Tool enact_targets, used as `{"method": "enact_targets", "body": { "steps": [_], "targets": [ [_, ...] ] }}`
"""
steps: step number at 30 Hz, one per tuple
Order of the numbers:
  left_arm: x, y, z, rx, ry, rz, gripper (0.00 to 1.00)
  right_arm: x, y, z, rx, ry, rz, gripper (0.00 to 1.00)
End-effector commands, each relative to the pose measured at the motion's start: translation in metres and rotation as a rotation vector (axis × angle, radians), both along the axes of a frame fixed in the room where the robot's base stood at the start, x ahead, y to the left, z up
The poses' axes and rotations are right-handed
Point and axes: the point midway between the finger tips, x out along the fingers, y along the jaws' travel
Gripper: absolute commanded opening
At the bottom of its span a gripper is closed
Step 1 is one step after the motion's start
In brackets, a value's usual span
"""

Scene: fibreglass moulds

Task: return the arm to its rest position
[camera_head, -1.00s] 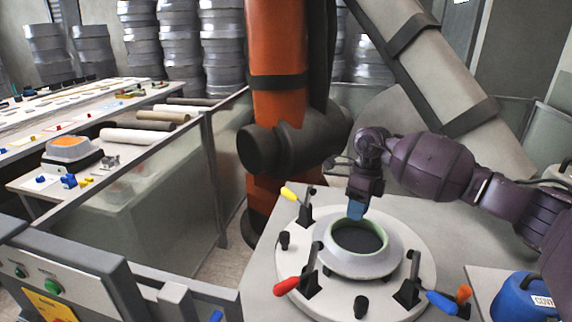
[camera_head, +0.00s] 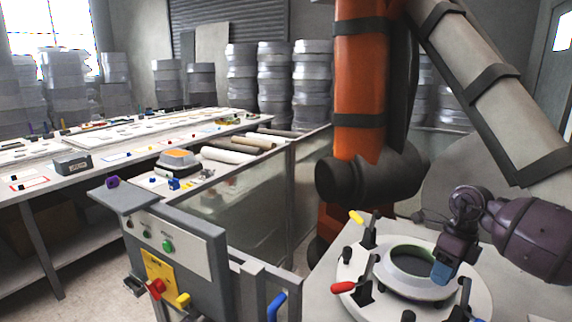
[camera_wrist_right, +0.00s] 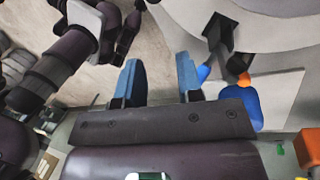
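My right arm comes in from the right in the head view. Its gripper (camera_head: 441,272) has blue fingertips and shows in front of the right part of the round mould (camera_head: 405,292), a pale disc with a green-edged opening. I cannot tell its height above the mould. In the right wrist view the two blue fingers of this gripper (camera_wrist_right: 159,80) stand apart with nothing between them. Purple links of my other arm show at the left of that view, but I make out no left fingers there. The left gripper is not in the head view.
Toggle clamps with a yellow handle (camera_head: 356,217) and a red handle (camera_head: 343,287) stand around the mould. A blue container (camera_wrist_right: 240,107) shows in the wrist view. A control panel (camera_head: 165,245) and glass fence (camera_head: 250,205) stand left, with a long worktable (camera_head: 75,177) beyond.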

Motion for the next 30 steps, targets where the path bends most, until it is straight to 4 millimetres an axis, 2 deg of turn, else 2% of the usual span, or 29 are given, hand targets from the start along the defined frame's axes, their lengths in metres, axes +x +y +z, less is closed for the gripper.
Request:
{"method": "enact_targets", "body": {
  "steps": [5, 8, 11, 15, 18, 21, 26, 30],
  "targets": [
    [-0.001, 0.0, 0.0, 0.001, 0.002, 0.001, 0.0, 0.019, 0.029, 0.008, 0.167, -0.112, -0.056, 0.34],
    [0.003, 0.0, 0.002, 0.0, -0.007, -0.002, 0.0, 0.028, 0.052, 0.022, 0.3, -0.174, -0.093, 0.34],
    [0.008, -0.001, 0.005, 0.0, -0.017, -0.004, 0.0, 0.039, 0.082, 0.045, 0.472, -0.24, -0.14, 0.34],
    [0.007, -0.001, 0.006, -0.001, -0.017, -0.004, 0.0, 0.047, 0.131, 0.082, 0.769, -0.295, -0.234, 0.34],
    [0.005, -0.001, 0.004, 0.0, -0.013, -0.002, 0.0, 0.048, 0.158, 0.1, 0.987, -0.29, -0.338, 0.34],
    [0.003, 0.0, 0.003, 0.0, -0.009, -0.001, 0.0, 0.047, 0.176, 0.113, 1.199, -0.253, -0.479, 0.34],
    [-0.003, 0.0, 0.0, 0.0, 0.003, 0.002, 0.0, 0.045, 0.183, 0.114, 1.506, -0.129, -0.787, 0.34],
    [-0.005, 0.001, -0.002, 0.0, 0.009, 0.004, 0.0, 0.041, 0.169, 0.088, 1.71, 0.036, -1.143, 0.34]
  ]
}}
